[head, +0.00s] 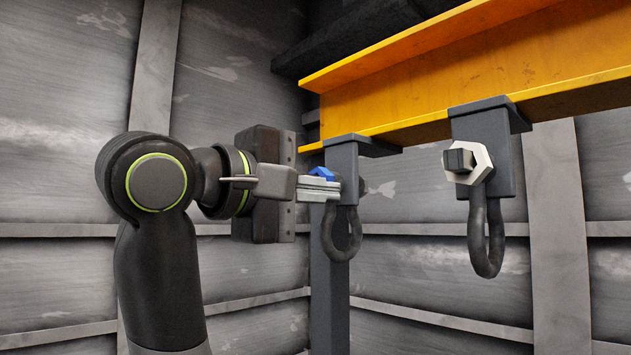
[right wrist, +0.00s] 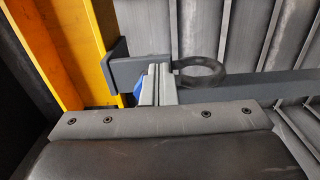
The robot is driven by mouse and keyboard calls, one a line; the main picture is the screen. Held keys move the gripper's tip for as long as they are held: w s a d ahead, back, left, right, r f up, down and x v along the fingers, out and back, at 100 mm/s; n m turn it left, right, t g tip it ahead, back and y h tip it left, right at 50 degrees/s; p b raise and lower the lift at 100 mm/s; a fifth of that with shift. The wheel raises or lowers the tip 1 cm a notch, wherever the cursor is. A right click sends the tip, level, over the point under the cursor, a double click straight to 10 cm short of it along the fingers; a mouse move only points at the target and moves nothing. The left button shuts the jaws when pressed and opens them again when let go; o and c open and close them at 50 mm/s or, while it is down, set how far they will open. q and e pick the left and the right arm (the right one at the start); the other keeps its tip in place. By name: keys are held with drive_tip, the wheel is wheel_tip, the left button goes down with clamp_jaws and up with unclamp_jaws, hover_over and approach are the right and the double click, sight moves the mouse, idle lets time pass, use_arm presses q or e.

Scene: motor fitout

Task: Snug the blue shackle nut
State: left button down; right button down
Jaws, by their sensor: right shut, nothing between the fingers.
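The blue shackle nut (head: 323,173) is on the left hanging bracket (head: 346,160), partly hidden by my fingers in the head view. My right gripper (head: 332,188) is shut and empty, its fingertips close to the nut and the bracket; I cannot tell whether they touch. In the right wrist view the shut fingers (right wrist: 158,72) are at the bracket (right wrist: 128,70), with a sliver of the blue nut (right wrist: 138,89) beside them. A dark shackle (head: 341,238) hangs from this bracket and shows in the right wrist view (right wrist: 212,70). My left gripper is not in view.
A yellow beam (head: 450,75) runs overhead with the brackets below it. A second bracket (head: 484,130) at the right carries a white nut (head: 480,158) and another shackle (head: 486,240). A grey post (head: 330,290) stands below the left bracket. Ribbed grey walls (head: 440,270) enclose the space.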

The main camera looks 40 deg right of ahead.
drive_tip(key=shift+f, duration=0.2)
drive_tip(key=shift+w, duration=0.1)
drive_tip(key=a, duration=0.6)
drive_tip(key=shift+s, duration=0.25)
